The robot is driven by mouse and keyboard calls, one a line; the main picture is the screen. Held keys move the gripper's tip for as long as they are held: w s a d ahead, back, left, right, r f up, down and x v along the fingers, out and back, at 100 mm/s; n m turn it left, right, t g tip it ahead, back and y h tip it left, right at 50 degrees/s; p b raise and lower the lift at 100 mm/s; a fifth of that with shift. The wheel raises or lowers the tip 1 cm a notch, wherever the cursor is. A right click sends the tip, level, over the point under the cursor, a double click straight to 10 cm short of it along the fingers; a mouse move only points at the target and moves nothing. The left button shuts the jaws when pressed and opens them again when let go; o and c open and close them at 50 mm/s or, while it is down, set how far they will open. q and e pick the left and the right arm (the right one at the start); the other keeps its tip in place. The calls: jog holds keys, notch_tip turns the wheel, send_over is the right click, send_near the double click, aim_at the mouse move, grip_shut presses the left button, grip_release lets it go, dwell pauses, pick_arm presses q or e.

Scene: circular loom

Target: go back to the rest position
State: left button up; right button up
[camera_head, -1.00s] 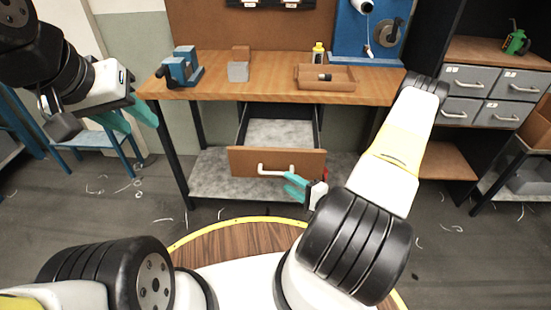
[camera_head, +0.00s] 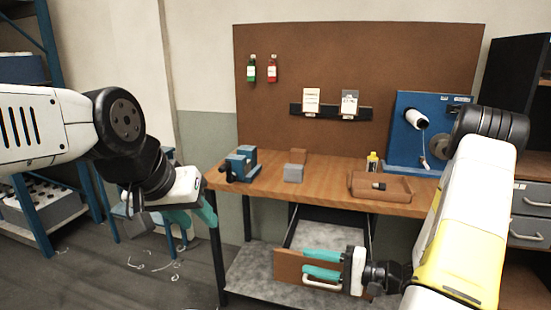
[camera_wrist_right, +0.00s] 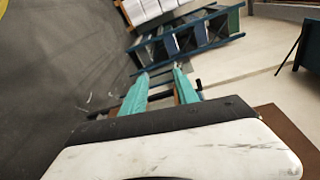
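My left gripper (camera_head: 198,217) hangs with teal fingers pointing down, left of the workbench. Its fingers look apart, with nothing seen between them. My right gripper (camera_head: 305,263) has its teal fingers apart and pointing left, in front of the pulled-out drawer (camera_head: 284,264). The right wrist view shows the same open fingers (camera_wrist_right: 158,82) with a clear gap and nothing gripped. The drawer's pale handle (camera_head: 322,287) shows just below the right fingers; whether they touch it I cannot tell.
The workbench (camera_head: 330,185) carries a blue vise (camera_head: 241,163), a grey block (camera_head: 293,173), a brown tray (camera_head: 362,196) and a yellow bottle (camera_head: 372,162). A blue shelf (camera_head: 25,190) stands at left. Grey drawers (camera_head: 530,198) stand at right.

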jog(key=s+a+r+n+g+h, duration=0.3)
jog(key=s+r+n+g+h, duration=0.4)
jog(key=s+r, duration=0.35)
jog(key=s+d+r+t+h, duration=0.1)
jog(key=d+r+t+h, duration=0.5)
jog(key=r, duration=0.5)
jog(key=shift+d+r, duration=0.3)
jog(key=shift+d, duration=0.25)
